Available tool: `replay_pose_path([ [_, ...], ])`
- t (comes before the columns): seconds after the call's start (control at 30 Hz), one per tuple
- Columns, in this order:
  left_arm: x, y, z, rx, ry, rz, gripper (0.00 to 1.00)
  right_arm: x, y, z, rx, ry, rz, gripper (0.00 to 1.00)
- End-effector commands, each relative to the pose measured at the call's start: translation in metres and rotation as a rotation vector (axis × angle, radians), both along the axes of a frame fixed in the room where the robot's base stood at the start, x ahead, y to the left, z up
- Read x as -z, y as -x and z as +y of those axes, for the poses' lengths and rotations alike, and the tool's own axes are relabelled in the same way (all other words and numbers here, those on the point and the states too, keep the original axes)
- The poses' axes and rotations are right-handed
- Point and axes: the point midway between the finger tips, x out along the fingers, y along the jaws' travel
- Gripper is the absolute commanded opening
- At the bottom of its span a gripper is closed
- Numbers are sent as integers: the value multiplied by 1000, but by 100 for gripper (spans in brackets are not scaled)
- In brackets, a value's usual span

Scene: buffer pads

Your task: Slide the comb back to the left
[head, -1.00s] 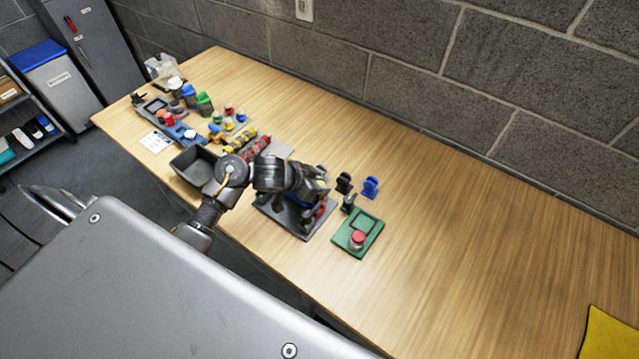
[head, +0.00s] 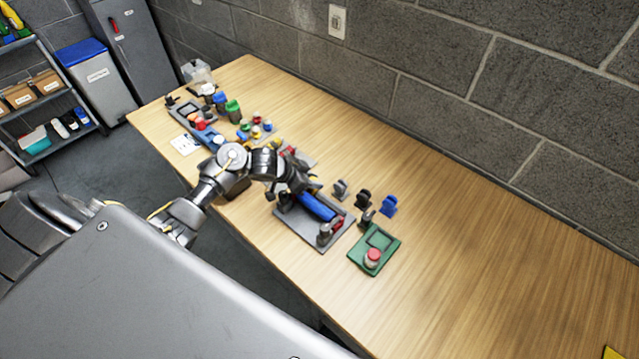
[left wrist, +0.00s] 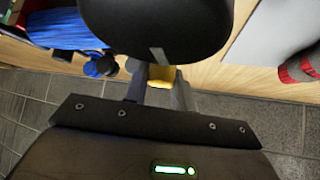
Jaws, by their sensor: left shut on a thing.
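A blue roller-shaped pad (head: 318,207) lies on a grey base board (head: 290,227) near the table's front edge. Its ribbed blue surface also shows at the upper left of the left wrist view (left wrist: 65,30). My left gripper (head: 299,187) is over the board's left, rear part, beside the roller's left end. In the left wrist view, it is shut on a small yellow piece (left wrist: 161,74), which I take as the comb's grip. The comb's teeth are hidden by the gripper. My right gripper is not in view.
Small upright dark and blue pieces (head: 388,206) stand behind. Coloured pads and tubs crowd the table's far left.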

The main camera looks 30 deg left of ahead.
Motion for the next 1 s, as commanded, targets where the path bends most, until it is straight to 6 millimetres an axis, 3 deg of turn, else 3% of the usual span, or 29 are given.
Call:
replay_pose_path([
  [0.27, -1, -1, 6, -13, -5, -2, 0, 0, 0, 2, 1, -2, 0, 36],
  [0.3, -1, -1, 6, -13, -5, -2, 31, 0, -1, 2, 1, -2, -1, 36],
  [0.43, -1, -1, 6, -11, -5, -2, 48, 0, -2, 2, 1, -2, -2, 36],
  [0.77, -3, 1, 6, -8, -3, -1, 48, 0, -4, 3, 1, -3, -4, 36],
  [1.0, -28, 22, 22, -7, -6, -3, 48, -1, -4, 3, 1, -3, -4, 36],
])
